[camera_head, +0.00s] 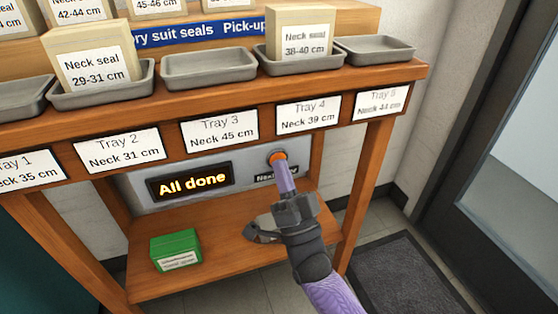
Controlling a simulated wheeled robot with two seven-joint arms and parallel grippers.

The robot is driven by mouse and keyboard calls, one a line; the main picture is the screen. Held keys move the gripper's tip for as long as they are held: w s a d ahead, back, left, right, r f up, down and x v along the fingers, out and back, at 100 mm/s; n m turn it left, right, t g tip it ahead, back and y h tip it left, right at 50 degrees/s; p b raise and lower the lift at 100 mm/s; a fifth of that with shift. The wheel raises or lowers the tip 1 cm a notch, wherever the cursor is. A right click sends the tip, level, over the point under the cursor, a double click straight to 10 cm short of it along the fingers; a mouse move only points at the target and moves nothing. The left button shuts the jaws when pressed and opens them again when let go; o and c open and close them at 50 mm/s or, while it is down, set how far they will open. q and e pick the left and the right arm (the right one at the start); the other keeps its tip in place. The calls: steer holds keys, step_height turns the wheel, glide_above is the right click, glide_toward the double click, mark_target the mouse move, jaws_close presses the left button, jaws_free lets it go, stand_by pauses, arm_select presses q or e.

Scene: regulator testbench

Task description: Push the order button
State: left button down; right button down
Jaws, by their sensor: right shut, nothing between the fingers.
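The order button (278,156) is a round orange button on the grey panel (221,164) under the tray shelf. My right gripper (283,170) is shut and empty. Its fingertips are at the button's lower edge and look to be touching or just in front of it; I cannot tell which. The fingers cover part of the button and part of a dark label (265,178) that begins "Next". A dark display (190,182) on the panel reads "All done" in lit yellow letters. My left gripper is not in view.
Several grey trays line the wooden shelf above, with Neck seal boxes in the Tray 2 (100,97) and Tray 4 (292,64) places. A green box (174,247) lies on the lower shelf (217,240). A table leg (366,190) stands right of my arm.

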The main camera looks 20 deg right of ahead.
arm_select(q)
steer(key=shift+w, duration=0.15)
arm_select(e)
steer(key=shift+s, duration=0.1)
arm_select(q)
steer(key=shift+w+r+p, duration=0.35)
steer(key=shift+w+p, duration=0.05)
steer(key=shift+p, duration=0.15)
arm_select(e)
steer(key=shift+s, duration=0.8)
arm_select(q)
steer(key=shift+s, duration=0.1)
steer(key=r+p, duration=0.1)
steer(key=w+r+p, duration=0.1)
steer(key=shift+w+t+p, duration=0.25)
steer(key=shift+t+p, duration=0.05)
steer(key=shift+p, duration=0.1)
arm_select(e)
steer(key=s, duration=0.5)
steer(key=shift+d, duration=0.1)
